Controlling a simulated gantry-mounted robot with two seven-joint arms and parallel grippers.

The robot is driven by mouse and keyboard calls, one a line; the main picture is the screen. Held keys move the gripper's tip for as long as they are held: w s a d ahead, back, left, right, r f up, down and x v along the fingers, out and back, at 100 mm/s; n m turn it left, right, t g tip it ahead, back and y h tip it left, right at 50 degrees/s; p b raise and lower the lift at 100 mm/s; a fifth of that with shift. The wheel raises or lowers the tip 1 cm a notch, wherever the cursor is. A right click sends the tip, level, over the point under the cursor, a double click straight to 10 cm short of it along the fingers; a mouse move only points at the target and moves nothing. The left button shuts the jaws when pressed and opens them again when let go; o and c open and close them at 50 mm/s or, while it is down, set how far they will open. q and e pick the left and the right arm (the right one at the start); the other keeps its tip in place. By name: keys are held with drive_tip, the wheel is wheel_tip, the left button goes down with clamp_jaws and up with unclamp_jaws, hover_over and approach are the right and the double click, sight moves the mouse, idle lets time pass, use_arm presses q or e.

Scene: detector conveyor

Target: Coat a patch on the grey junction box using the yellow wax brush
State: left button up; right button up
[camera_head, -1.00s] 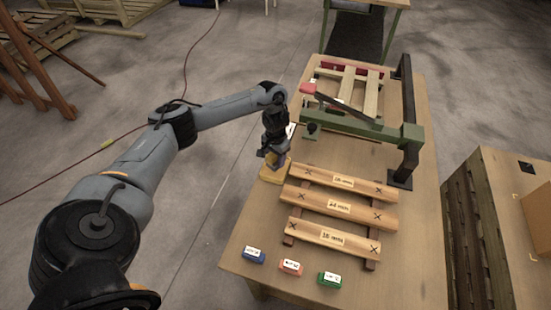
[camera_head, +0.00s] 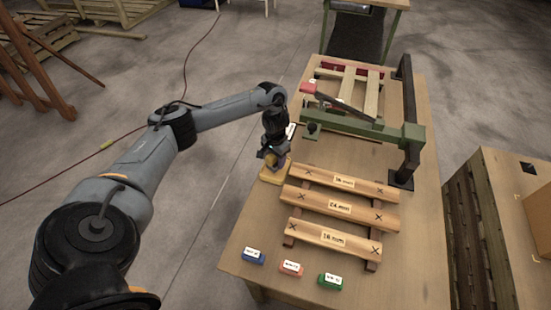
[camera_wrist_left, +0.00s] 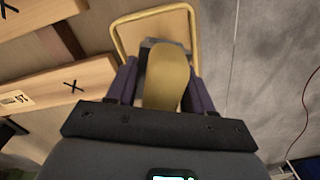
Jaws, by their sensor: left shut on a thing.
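My left gripper (camera_head: 272,160) is low over the yellow-rimmed tray (camera_head: 266,177) at the left edge of the table. In the left wrist view, my left gripper (camera_wrist_left: 162,88) is shut on a yellow, rounded piece (camera_wrist_left: 167,75), which looks like the yellow wax brush. A grey part (camera_wrist_left: 149,52) shows beside and behind it, between the fingers; I cannot tell whether it belongs to the brush. The yellow-rimmed tray (camera_wrist_left: 114,36) lies just beyond the fingers. I cannot tell whether the brush touches it. I cannot make out a grey junction box. My right gripper is out of view.
Labelled wooden planks (camera_head: 345,207) lie on the table right of the tray. A green-armed frame (camera_head: 375,130) with a dark post (camera_head: 409,120) stands behind them. Blue (camera_head: 253,257), orange (camera_head: 290,268) and green (camera_head: 329,281) blocks sit at the front. A pallet (camera_head: 470,240) stands right.

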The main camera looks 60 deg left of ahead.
use_arm(q)
drive_tip(key=shift+f, duration=0.45)
idle(0.6)
idle(0.8)
drive_tip(key=shift+f+p, duration=0.1)
drive_tip(key=shift+p, duration=0.2)
idle(0.4)
drive_tip(key=shift+f, duration=0.1)
idle(0.9)
drive_tip(key=shift+p, duration=0.3)
drive_tip(key=shift+r+p, duration=0.75)
drive_tip(key=shift+p, duration=0.05)
wheel_tip(320, 180, up, 6)
drive_tip(key=p, duration=0.7)
drive_tip(key=shift+f, duration=0.1)
drive_tip(key=shift+d, duration=0.1)
